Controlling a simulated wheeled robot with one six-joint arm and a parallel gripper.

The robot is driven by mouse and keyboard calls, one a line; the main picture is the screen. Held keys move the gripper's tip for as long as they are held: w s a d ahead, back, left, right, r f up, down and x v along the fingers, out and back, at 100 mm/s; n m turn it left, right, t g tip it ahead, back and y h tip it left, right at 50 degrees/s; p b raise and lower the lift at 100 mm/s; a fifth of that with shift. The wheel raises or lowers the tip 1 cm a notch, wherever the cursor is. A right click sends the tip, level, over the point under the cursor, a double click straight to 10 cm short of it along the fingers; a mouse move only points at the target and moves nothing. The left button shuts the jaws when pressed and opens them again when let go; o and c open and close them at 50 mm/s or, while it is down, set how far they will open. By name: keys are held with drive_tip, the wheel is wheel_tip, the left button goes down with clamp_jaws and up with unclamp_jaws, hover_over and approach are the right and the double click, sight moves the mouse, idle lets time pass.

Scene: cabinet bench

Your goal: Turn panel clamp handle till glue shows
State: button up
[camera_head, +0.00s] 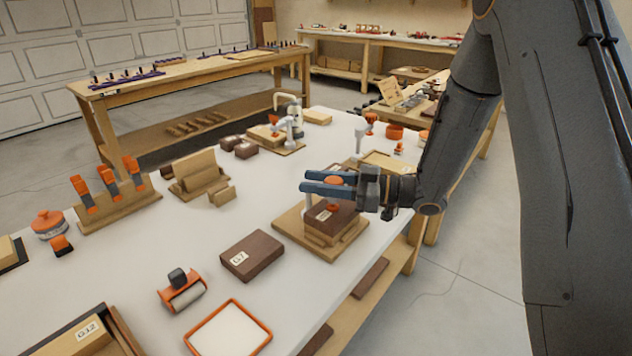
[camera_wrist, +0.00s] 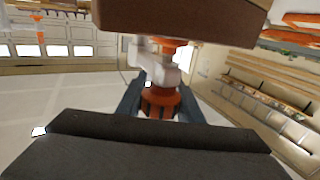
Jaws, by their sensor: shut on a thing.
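My gripper (camera_head: 318,182) reaches in level from the right, with its blue-grey fingers above a dark brown block. It is shut on the orange clamp handle (camera_head: 335,180). In the wrist view the orange handle (camera_wrist: 160,101) sits between the fingers, next to a white clamp part (camera_wrist: 150,67). The labelled brown block (camera_head: 322,220) stands in a light wooden fixture (camera_head: 291,226), with another bit of orange just under the fingers. A large brown surface (camera_wrist: 180,15) fills the top of the wrist view. I cannot make out any glue; the fingers hide part of the clamp.
A brown block labelled G7 (camera_head: 252,255), an orange-framed roller (camera_head: 183,291) and an orange-rimmed tray (camera_head: 230,330) lie nearer on the white bench. A white-and-orange clamp (camera_head: 285,128) stands behind on a wooden base. Orange clamps (camera_head: 107,185) stand in a rack at left.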

drive_tip(key=shift+t, duration=0.3)
drive_tip(key=m+t+h+p, duration=0.1)
drive_tip(key=t, duration=0.1)
drive_tip(key=w+m+t+p, duration=0.1)
drive_tip(key=m+t, duration=0.1)
drive_tip(key=shift+d+h, duration=0.1)
drive_tip(key=shift+h, duration=0.3)
drive_tip(key=shift+w+d+m+t+h+p, duration=0.2)
drive_tip(key=shift+m+t+h, duration=0.4)
drive_tip(key=shift+m+t, duration=0.3)
drive_tip(key=shift+w+d+m+t+h+p, duration=0.1)
drive_tip(key=shift+w+m+t+h, duration=0.1)
drive_tip(key=shift+m+t+h, duration=0.7)
drive_tip(key=shift+w+d+t, duration=0.1)
drive_tip(key=shift+t, duration=0.2)
drive_tip(key=o, duration=1.1)
drive_tip(key=shift+c, duration=0.2)
drive_tip(key=shift+b+v, duration=0.75)
drive_tip(key=shift+v, duration=3.15)
